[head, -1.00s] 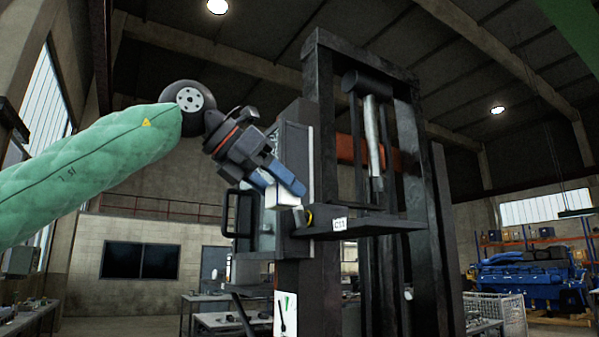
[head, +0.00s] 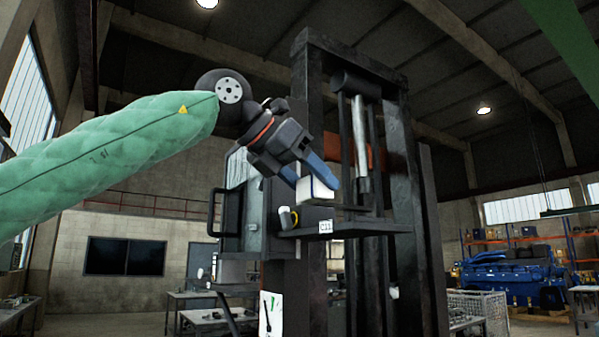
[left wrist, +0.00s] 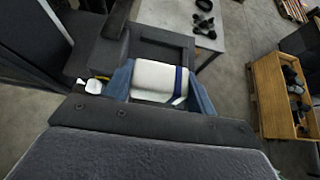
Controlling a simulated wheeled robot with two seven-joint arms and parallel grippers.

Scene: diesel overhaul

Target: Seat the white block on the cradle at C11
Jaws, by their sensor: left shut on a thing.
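The white block (head: 314,192) is held between the blue fingers of my left gripper (head: 318,180), which is shut on it. In the left wrist view the white block (left wrist: 160,80) shows a dark blue stripe near its right end, between the two fingers. The dark shelf labelled C11 (head: 326,227) juts from the black frame just below the block. In the head view the block overlaps the shelf's back part; whether they touch I cannot tell. My right gripper is not in view.
A small white and yellow fitting (head: 287,217) stands on the shelf's left end, close to the block. The tall black frame (head: 307,110) rises behind the gripper, with a silver cylinder (head: 360,145) hanging inside. A wooden crate (left wrist: 280,95) stands on the floor at right.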

